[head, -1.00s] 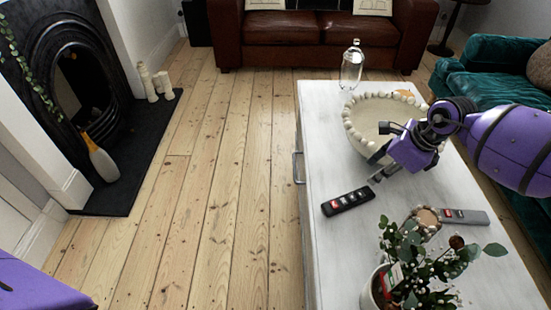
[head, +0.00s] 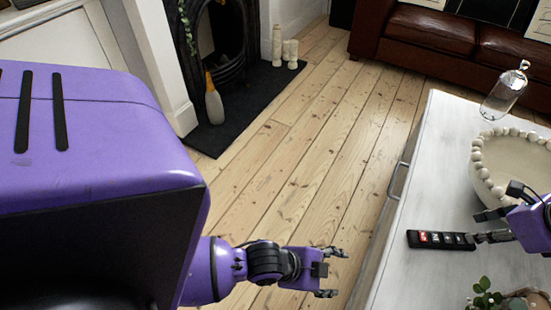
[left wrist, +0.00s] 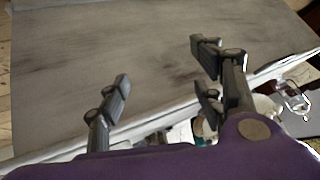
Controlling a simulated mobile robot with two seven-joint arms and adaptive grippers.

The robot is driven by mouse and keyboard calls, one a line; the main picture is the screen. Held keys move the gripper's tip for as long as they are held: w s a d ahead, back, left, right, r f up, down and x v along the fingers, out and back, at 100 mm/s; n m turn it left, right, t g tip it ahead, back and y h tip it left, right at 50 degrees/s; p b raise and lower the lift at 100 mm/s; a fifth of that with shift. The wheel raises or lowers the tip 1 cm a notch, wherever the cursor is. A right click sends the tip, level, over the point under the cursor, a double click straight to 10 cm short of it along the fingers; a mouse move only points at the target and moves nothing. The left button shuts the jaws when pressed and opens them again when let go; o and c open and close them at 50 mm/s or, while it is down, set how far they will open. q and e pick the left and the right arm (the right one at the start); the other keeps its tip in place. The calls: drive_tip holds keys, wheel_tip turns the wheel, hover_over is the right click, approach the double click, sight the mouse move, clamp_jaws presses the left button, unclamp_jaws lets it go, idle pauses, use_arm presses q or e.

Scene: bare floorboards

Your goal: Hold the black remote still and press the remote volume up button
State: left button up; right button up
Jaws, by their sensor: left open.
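The black remote (head: 425,244) lies flat on the white table in the head view, with red and pale buttons showing. Which one is volume up is too small to tell. My right gripper (head: 478,227) is at the remote's right end with its fingers apart. Its lower finger overlaps that end; I cannot tell whether it touches. My left gripper (head: 335,272) is open and empty, over the floor left of the table and apart from the remote. Its spread fingers also show in the left wrist view (left wrist: 163,68), where no remote is visible.
The white table (head: 405,215) has a drawer handle (head: 397,180) on its left side. A beaded bowl (head: 483,172) and a glass bottle (head: 503,92) stand beyond the remote. A plant (head: 490,298) is at the lower edge. Floorboards left of the table are clear.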

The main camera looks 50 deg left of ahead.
use_arm(q)
drive_tip(key=w+d+r+m+h, duration=0.1)
drive_tip(key=w+r+m, duration=0.15)
drive_tip(key=w, duration=0.25)
drive_tip(key=w+d+r+m, duration=0.2)
drive_tip(key=w+r, duration=0.2)
drive_tip(key=w, duration=0.2)
wheel_tip(320, 180, up, 5)
drive_tip(key=n+g+y, duration=0.2)
drive_tip(key=g+y, duration=0.1)
drive_tip(key=g, duration=0.2)
hover_over(420, 236)
drive_tip(key=shift+s+a+r, duration=0.1)
drive_tip(key=shift+s+a, duration=0.1)
drive_tip(key=shift+a, duration=0.1)
drive_tip(key=shift+w+d+r+n+g+y, duration=0.1)
drive_tip(key=shift+d+n+g+y, duration=0.15)
drive_tip(key=shift+n+g, duration=0.2)
drive_tip(key=shift+d+r+n+g+y, duration=0.1)
drive_tip(key=shift+n+g+y, duration=0.2)
drive_tip(key=shift+n, duration=0.2)
drive_tip(key=shift+w+a+r+n+g+y, duration=0.1)
drive_tip(key=shift+r+n+g+y, duration=0.4)
drive_tip(key=shift+n, duration=0.4)
drive_tip(key=shift+f, duration=3.9)
drive_tip(key=c, duration=1.3)
